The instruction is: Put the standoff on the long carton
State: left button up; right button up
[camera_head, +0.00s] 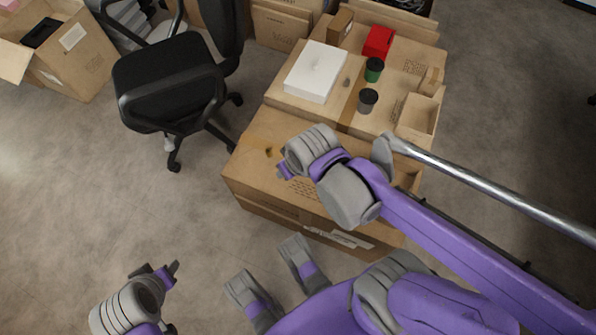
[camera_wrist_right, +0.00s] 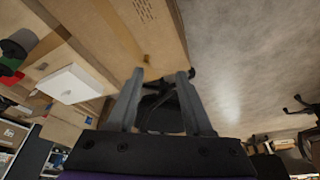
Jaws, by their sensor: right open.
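A small brownish piece (camera_head: 268,152), which looks like the standoff but is too small to be sure, is on the near large carton (camera_head: 258,185). It also shows in the right wrist view (camera_wrist_right: 146,58), just beyond the left fingertip. I cannot tell for certain which carton is the long one. My right gripper (camera_wrist_right: 160,75) is open and empty, with its fingers apart; in the head view it is over the near carton's left part, mostly hidden by its own wrist. My left gripper (camera_head: 170,270) is over the floor at lower left, away from the cartons; its finger opening is unclear.
Behind the near carton, a flatter carton surface bears a white box (camera_head: 315,72), a red box (camera_head: 378,41), a green dark-topped cup (camera_head: 374,70), a grey cup (camera_head: 367,101) and a small open carton (camera_head: 418,117). An office chair (camera_head: 170,80) stands left.

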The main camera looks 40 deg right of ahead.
jog(key=shift+t, duration=0.3)
jog(key=s, duration=0.4)
jog(key=shift+a+f, duration=0.1)
jog(key=shift+a, duration=0.1)
jog(key=shift+s, duration=0.1)
